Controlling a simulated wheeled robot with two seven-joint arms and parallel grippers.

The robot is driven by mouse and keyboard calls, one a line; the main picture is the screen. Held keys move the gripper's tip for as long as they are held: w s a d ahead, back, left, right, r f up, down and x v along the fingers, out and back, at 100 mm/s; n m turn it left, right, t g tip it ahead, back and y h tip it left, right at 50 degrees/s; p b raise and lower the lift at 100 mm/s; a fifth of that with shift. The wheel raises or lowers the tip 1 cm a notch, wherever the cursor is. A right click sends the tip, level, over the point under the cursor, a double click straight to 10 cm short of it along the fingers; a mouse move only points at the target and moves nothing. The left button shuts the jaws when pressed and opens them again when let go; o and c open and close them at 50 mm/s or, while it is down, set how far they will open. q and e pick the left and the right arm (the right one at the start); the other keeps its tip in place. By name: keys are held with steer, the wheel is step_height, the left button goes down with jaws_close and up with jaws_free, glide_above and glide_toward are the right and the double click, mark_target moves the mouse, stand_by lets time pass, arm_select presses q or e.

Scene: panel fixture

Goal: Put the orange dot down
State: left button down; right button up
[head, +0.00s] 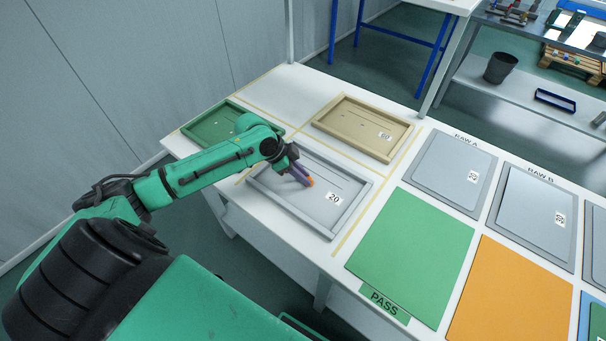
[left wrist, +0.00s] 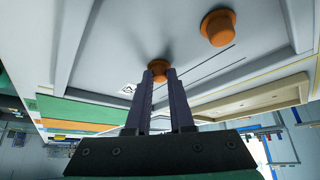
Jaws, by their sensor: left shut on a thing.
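My left gripper (head: 305,178) is over the grey panel marked 20 (head: 330,213), its fingers pointing down at it. In the left wrist view the two purple fingers (left wrist: 160,74) are shut on an orange dot (left wrist: 158,68) at their tips. The held dot shows as a small orange spot in the head view (head: 310,182). It is close to the panel face; I cannot tell if it touches. A second orange dot (left wrist: 218,27) is on the panel, apart from the fingers; in the head view my gripper and arm seem to hide it. My right gripper is not in view.
A tan panel (head: 362,128) lies behind the grey one, and a green panel (head: 215,125) lies partly behind my arm. To the right are a green PASS area (head: 412,250), an orange area (head: 512,295) and grey panels at RAW A (head: 455,168) and RAW B (head: 530,210).

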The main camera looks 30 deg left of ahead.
arm_select(q)
steer(key=c, duration=0.7)
jaws_free()
steer(key=p+v, duration=0.1)
steer(key=v, duration=1.1)
steer(key=shift+w, duration=0.1)
